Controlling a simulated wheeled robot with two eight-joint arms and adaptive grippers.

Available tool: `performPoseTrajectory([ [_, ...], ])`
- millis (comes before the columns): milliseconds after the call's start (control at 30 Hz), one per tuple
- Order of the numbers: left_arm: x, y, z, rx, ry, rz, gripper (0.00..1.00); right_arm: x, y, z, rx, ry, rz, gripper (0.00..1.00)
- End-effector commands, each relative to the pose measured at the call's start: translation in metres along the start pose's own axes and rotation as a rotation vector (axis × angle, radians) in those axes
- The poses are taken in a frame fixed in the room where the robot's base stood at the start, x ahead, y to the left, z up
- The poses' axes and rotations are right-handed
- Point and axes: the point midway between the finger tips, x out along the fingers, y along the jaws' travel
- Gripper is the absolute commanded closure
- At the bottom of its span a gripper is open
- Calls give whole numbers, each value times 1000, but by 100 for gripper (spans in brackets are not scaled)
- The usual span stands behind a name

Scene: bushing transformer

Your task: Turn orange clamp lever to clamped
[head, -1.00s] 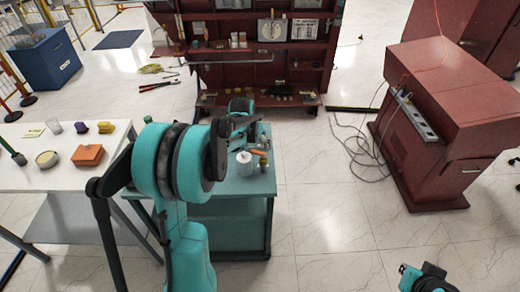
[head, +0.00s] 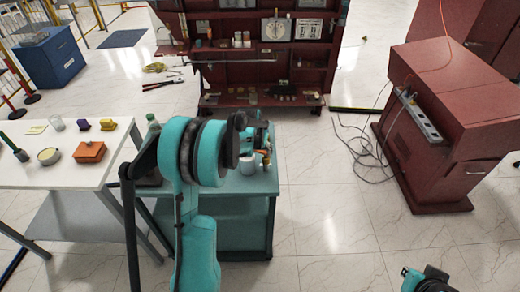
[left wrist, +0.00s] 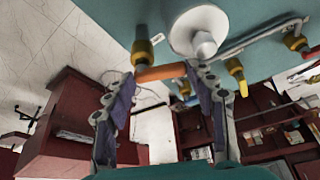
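The orange clamp lever (left wrist: 162,72) shows in the left wrist view as a short orange bar close to a white round bushing (left wrist: 198,30). My left gripper (left wrist: 164,84) is open, with one finger on each side of the lever's line; I cannot tell whether either touches it. In the head view the lever (head: 264,151) is a small orange spot on the teal cart (head: 222,183), beside the white bushing and partly hidden by my arm. Part of my right arm shows at the lower right of the head view; its finger state cannot be made out.
Yellow-and-dark fittings (left wrist: 143,50) and grey pipes flank the lever in the left wrist view. A white table (head: 62,174) with an orange box (head: 90,151) stands left of the cart. A dark red cabinet (head: 440,120) and loose cables are at right.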

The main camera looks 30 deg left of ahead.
Motion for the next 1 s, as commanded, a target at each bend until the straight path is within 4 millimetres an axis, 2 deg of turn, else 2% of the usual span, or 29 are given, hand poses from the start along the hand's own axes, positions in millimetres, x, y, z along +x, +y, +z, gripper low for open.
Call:
performPoseTrajectory([
  [167, 0, 1, 1, -28, -1, -13, 73, 1, 0, 1, 0, 0, 0, 100],
  [600, -2, 6, 7, -355, -1, -147, 73, 8, 0, 5, 0, 0, 0, 100],
  [933, -3, 6, 8, -372, -1, -153, 73, 7, 0, 5, 0, 0, 0, 100],
  [967, -3, 6, 8, -372, -1, -153, 39, 7, 0, 5, 0, 0, 0, 100],
  [1000, -3, 6, 8, -372, -1, -153, 29, 7, 0, 5, 0, 0, 0, 100],
])
